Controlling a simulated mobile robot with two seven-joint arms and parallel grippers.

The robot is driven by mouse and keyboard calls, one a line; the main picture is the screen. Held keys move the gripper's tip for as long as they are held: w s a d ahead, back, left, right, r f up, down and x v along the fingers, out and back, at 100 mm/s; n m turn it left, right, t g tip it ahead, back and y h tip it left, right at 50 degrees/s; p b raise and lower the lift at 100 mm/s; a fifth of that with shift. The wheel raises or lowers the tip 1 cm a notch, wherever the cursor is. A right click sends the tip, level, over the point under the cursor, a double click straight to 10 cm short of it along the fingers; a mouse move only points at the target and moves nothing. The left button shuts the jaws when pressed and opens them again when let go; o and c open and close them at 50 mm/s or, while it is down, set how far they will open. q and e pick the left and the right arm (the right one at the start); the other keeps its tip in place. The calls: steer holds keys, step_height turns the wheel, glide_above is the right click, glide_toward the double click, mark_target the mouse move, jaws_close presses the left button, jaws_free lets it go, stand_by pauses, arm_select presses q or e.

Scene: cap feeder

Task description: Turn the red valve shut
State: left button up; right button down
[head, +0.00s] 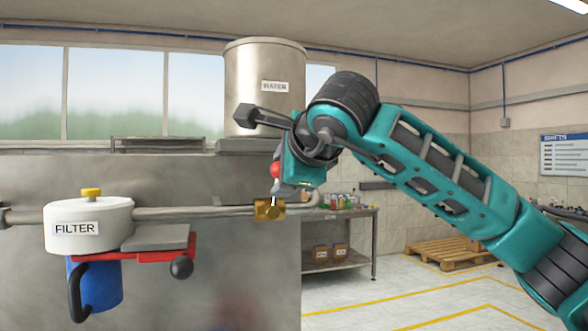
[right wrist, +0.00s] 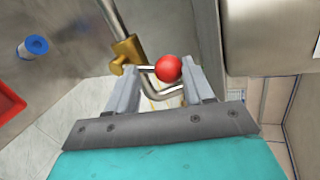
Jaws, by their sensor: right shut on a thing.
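The red valve's round knob (head: 275,169) stands above its brass body (head: 268,209) on the grey pipe, on a short lever that points up. My right gripper (head: 287,181) reaches in from the right and is shut on the red valve's knob. In the right wrist view the red knob (right wrist: 168,68) sits between the fingertips, close to the right-hand finger. The brass body (right wrist: 126,52) shows beyond the left-hand finger, with a thin metal lever running from it to the knob. My left gripper is not in view.
A white filter housing (head: 88,224) with a blue cup (head: 98,287) and a red bracket (head: 150,255) is on the pipe at the left. A steel water tank (head: 262,75) stands above. A shelf table (head: 340,258) and wooden pallet (head: 450,252) stand behind.

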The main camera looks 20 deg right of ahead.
steer(key=shift+a+f+n+h, duration=0.5)
steer(key=shift+a+f+n, duration=0.05)
steer(key=shift+a+n, duration=0.2)
steer(key=c, duration=0.8)
jaws_free()
steer(key=o, duration=0.6)
steer(key=shift+w+r, duration=0.15)
steer(key=shift+c, duration=0.2)
steer(key=shift+r, duration=0.1)
